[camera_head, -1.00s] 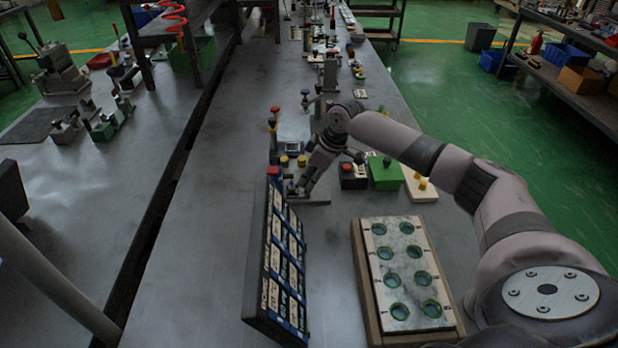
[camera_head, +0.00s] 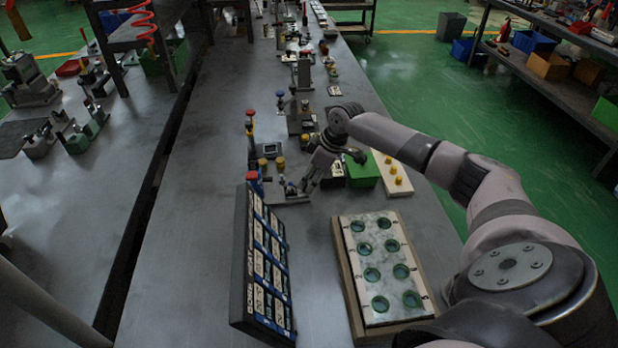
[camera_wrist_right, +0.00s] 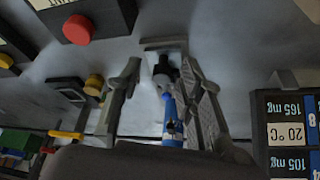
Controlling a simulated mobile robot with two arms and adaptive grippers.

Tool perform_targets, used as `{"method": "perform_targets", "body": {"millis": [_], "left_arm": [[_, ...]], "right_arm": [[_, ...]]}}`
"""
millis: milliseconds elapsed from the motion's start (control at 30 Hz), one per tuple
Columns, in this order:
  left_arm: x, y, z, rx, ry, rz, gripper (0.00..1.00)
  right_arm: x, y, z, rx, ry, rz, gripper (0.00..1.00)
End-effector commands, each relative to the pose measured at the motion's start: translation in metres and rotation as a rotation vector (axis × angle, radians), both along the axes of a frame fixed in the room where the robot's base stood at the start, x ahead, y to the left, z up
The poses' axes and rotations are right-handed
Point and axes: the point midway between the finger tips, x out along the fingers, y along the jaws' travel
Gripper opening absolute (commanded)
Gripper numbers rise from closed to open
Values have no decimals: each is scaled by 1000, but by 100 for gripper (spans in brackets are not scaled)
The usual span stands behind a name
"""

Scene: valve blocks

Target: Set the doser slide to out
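My right gripper (camera_head: 308,187) reaches down over the bench beside a small metal fixture (camera_head: 287,192) next to the label rack. In the right wrist view my right gripper (camera_wrist_right: 160,68) is open, its fingers apart. Between and below them show a grey plate (camera_wrist_right: 163,46), a dark upright part (camera_wrist_right: 161,72) and a blue cylinder (camera_wrist_right: 172,120) of this fixture. I see no finger clearly touching it. I take it for the doser, but its slide and any out marking cannot be made out. My left gripper is not in view.
The tilted label rack (camera_head: 262,268) stands close in front of the fixture. A tray with round green holes (camera_head: 385,262) lies to its right. A green box (camera_head: 363,170), a board with yellow knobs (camera_head: 394,174) and a red button box (camera_wrist_right: 77,29) are close by.

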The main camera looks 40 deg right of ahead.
Motion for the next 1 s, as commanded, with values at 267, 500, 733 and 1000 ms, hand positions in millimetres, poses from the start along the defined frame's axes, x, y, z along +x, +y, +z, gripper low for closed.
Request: {"method": "perform_targets", "body": {"millis": [267,500,733,1000], "left_arm": [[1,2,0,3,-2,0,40],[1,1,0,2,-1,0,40],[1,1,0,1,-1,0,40],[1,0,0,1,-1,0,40]], "right_arm": [[0,1,1,2,-1,1,36],[-8,-6,28,0,-5,2,36],[-24,-18,74,-1,-3,0,36],[-35,-25,107,1,-1,0,36]]}}
